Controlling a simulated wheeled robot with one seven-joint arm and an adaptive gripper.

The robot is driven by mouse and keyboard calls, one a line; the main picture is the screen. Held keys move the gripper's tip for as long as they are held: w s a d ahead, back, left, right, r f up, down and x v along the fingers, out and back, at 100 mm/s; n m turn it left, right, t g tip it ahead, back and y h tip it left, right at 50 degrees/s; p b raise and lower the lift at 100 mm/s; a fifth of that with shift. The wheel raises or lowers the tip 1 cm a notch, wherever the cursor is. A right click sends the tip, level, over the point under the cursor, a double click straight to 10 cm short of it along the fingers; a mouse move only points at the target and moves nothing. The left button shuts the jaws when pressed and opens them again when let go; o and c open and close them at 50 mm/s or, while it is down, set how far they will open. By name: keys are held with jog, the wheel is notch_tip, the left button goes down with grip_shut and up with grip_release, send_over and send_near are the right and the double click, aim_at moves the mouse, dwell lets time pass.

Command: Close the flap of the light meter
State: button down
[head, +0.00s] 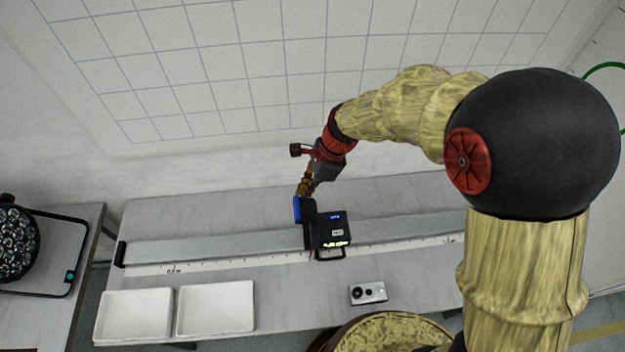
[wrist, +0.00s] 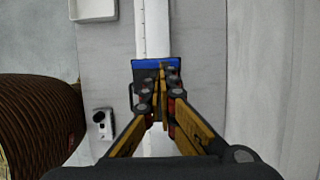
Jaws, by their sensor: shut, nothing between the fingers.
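The light meter looks to be the black box (head: 334,231) with a small blue display, standing on the long rail in the middle of the table. Its flap (head: 308,222), dark with a blue outer face, stands up at the box's left side, open. The flap's blue edge (wrist: 150,63) also shows in the wrist view, just beyond my fingers. My gripper (head: 304,187) is shut and empty, close behind and above the flap. In the wrist view my gripper (wrist: 160,95) covers much of the meter. I cannot tell whether the fingers touch the flap.
A long rail with a white scale (head: 220,264) crosses the table. Two white trays (head: 215,308) sit at front left. A small silver device (head: 368,292) with round lenses lies in front of the meter. A lamp (head: 15,245) is at far left. A tiled wall stands behind.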

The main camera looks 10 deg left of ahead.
aim_at(297, 204)
jog(key=shift+x, duration=2.15)
jog(key=shift+a+h+p, duration=0.2)
jog(key=shift+h+p, duration=0.1)
jog(key=shift+p, duration=0.45)
